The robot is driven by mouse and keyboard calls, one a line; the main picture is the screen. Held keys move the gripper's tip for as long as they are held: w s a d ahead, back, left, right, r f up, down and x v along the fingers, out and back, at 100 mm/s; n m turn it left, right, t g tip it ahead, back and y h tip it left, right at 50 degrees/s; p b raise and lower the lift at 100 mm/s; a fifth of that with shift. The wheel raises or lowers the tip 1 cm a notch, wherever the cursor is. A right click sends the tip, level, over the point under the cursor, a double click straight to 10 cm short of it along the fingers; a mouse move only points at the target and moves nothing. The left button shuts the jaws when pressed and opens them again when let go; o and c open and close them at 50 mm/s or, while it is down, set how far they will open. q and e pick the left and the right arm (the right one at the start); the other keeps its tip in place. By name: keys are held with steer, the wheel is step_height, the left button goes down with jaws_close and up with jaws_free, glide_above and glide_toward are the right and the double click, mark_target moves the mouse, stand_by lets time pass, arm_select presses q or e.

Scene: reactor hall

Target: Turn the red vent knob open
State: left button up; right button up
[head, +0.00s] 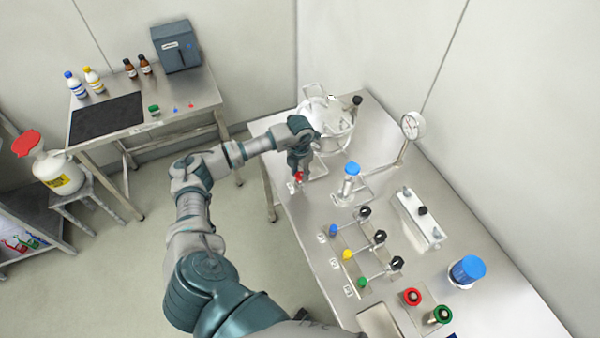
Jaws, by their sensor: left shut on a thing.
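The red vent knob (298,176) is small in the head view, at the left edge of the steel bench, in front of the glass and metal reactor vessel (338,132). My left gripper (298,171) points down over the knob and is shut on it. The fingers and arm hide most of the knob, so its turned angle cannot be told. My right gripper is not in view.
Blue, yellow and green knobs with black valves (380,237) line the bench front. A gauge (412,125) stands behind. Red (412,297) and green (441,315) knobs sit lower right. A side table (178,108) stands left.

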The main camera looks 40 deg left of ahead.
mark_target(300, 173)
arm_select(q)
steer(key=shift+w+a+r+n, duration=0.1)
steer(key=shift+r+n, duration=0.1)
steer(key=shift+n, duration=1)
steer(key=o, duration=1)
steer(key=shift+o, duration=0.8)
steer(key=shift+f, duration=0.15)
step_height(300, 173, up, 12)
steer(key=shift+a+f, duration=0.1)
steer(key=shift+f, duration=0.05)
